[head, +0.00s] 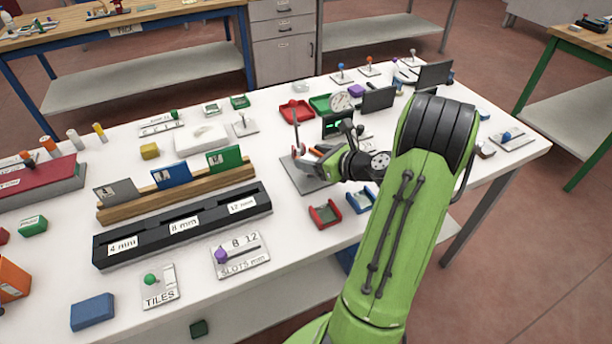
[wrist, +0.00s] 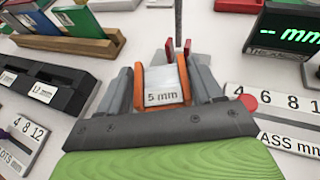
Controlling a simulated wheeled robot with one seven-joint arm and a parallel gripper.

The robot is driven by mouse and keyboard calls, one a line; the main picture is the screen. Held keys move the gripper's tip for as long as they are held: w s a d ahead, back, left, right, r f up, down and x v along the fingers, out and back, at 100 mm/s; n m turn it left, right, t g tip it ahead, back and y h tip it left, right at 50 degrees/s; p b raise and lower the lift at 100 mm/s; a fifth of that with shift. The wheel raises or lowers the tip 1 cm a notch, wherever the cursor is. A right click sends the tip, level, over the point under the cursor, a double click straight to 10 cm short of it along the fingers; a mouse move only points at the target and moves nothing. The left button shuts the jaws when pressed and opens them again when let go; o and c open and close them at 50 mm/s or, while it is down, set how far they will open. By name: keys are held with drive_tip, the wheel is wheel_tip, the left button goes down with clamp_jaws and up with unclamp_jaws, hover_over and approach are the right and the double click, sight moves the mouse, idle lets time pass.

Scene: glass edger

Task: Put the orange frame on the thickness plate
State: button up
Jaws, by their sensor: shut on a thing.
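The orange frame (wrist: 141,88) is a U-shaped holder around a pale piece marked "5 mm". My gripper (wrist: 165,85) is shut on it, with a grey finger on each side. In the head view my gripper (head: 322,156) is over the right part of a flat grey plate (head: 303,180), which looks like the thickness plate. Two red prongs (wrist: 178,50) show just beyond the frame in the wrist view. Whether the frame touches the plate is hidden.
A black box with a green "mm" display (head: 337,124) stands behind the plate. Open red (head: 325,216) and blue (head: 360,200) holders lie in front. The black slotted block (head: 184,226) and the wooden rack (head: 177,194) are to the left.

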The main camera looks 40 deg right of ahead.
wheel_tip(320, 180, down, 4)
drive_tip(key=shift+a+f+b, duration=0.1)
drive_tip(key=shift+b, duration=0.75)
drive_tip(key=shift+r, duration=0.2)
drive_tip(key=shift+f, duration=0.1)
drive_tip(key=o, duration=1.1)
